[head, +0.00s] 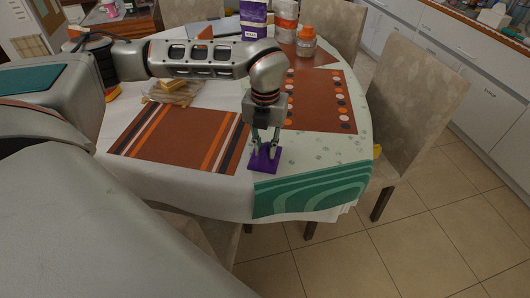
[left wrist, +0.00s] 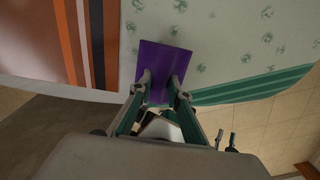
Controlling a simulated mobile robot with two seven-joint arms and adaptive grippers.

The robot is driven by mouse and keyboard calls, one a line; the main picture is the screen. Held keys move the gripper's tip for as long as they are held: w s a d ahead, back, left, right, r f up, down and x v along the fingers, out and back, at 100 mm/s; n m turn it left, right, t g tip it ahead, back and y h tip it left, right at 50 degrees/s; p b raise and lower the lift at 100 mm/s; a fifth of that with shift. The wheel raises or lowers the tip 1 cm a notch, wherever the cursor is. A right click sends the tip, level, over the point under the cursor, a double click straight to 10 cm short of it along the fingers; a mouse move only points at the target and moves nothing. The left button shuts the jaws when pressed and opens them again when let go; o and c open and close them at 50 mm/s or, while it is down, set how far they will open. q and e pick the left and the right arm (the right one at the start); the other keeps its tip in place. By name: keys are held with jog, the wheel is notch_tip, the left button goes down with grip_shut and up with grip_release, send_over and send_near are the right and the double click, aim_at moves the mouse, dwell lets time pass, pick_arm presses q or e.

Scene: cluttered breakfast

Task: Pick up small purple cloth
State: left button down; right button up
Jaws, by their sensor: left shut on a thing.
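The small purple cloth (head: 263,162) lies flat on the table near its front edge, between an orange striped placemat and a green patterned cloth. It also shows in the left wrist view (left wrist: 162,62), stretching out beyond the fingertips. My left gripper (head: 265,150) points down at the cloth, and its fingers are shut on it. In the left wrist view the gripper's fingertips (left wrist: 160,83) are at the cloth's near part, with a stretch of purple between them. My right gripper is in neither view.
The striped placemat (head: 180,138) lies left and the dotted placemat (head: 318,101) behind right. The green cloth (head: 315,188) hangs at the front edge. A chair (head: 413,95) is at right.

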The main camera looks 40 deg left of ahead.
aim_at(265, 148)
pick_arm(q)
notch_tip(265, 148, up, 18)
jog(key=p, duration=0.2)
